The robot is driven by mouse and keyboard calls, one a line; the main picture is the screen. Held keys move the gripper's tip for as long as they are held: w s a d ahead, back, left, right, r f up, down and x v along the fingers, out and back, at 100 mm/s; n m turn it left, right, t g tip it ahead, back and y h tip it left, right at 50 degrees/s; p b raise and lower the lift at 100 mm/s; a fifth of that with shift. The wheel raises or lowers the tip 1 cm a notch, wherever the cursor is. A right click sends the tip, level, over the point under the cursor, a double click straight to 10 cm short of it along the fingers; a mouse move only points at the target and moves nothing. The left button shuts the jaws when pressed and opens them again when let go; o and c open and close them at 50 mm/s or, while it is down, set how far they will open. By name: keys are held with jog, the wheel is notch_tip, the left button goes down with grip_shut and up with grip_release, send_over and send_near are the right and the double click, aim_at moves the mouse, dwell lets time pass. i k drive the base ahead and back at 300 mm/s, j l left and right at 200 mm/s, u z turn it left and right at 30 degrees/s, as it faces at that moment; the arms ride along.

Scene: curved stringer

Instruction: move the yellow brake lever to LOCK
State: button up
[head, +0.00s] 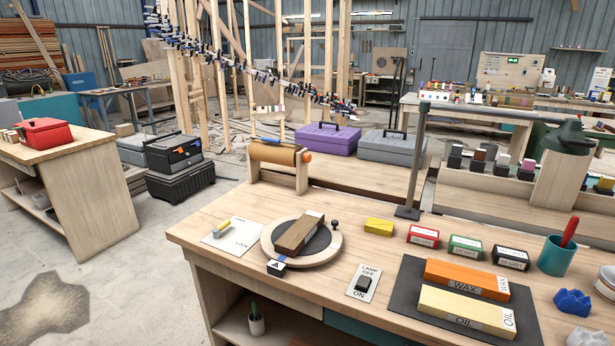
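The yellow brake lever (222,228) sits on a white plate (234,247) at the left front of the workbench. The plate carries a LOCK label on its near right part and a second label, too small to read, on its far part. The lever slants toward the upper right, toward the far label and away from LOCK. Just right of the plate is a round wooden turntable (334,248) with a dark top and a brown wooden block (298,234) on it. My gripper is not in view.
A dark lamp post (413,165) stands on the bench behind. A LAMP switch (362,284), a yellow block (379,226), small boxes, and WAX (466,278) and OIL (465,308) blocks lie to the right. A roller stand (280,160) is behind. Floor is open at left.

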aim_at(217, 231)
jog(key=i+j+u, duration=0.45)
jog(key=i+j, duration=0.5)
jog(key=j, duration=0.45)
jog(key=i+j+u, duration=0.5)
jog(key=i+j, duration=0.6)
